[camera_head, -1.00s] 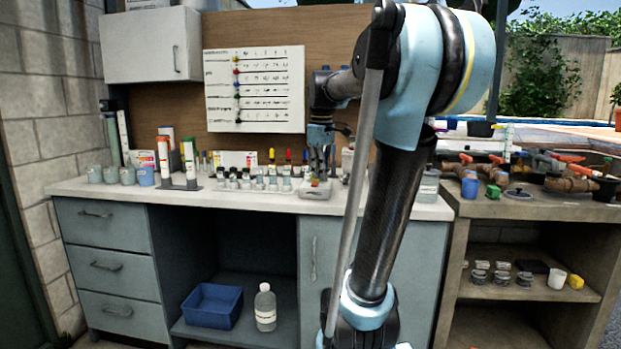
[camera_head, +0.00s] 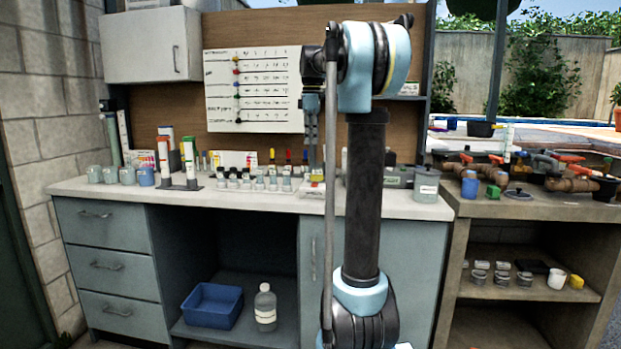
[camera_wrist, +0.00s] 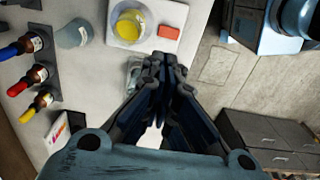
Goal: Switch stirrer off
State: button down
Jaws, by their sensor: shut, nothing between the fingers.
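The stirrer (camera_wrist: 180,12) is a white flat unit at the top of the wrist view. A beaker of yellow liquid (camera_wrist: 131,25) stands on it, with a red switch (camera_wrist: 168,32) beside the beaker. Whether the switch is on or off cannot be told. In the head view the stirrer (camera_head: 312,188) is small, near the counter's front edge. My gripper (camera_wrist: 165,62) is shut and empty, pointing down. Its tips appear just short of the stirrer in the wrist view, apart from the switch. In the head view my gripper (camera_head: 311,168) hangs above the stirrer.
Dropper bottles with blue, red and yellow caps (camera_wrist: 37,74) stand left of the stirrer, near a grey-lidded jar (camera_wrist: 72,33). Several small jars (camera_head: 245,182) line the white counter (camera_head: 120,190). A labelled grey container (camera_head: 426,187) stands to the right. The counter's front strip is clear.

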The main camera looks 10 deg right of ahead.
aim_at(312, 176)
jog(key=shift+f, duration=0.15)
notch_tip(312, 176, down, 14)
jog(key=shift+r, duration=0.1)
dwell(0.6)
jog(key=shift+f, duration=0.25)
dwell(0.5)
jog(key=shift+s+a+r, duration=0.2)
jog(key=shift+s+r, duration=0.05)
jog(key=shift+s, duration=0.4)
jog(key=shift+r, duration=0.1)
notch_tip(312, 176, up, 14)
jog(key=w, duration=0.2)
jog(key=shift+d+f, duration=0.25)
jog(key=shift+d, duration=0.05)
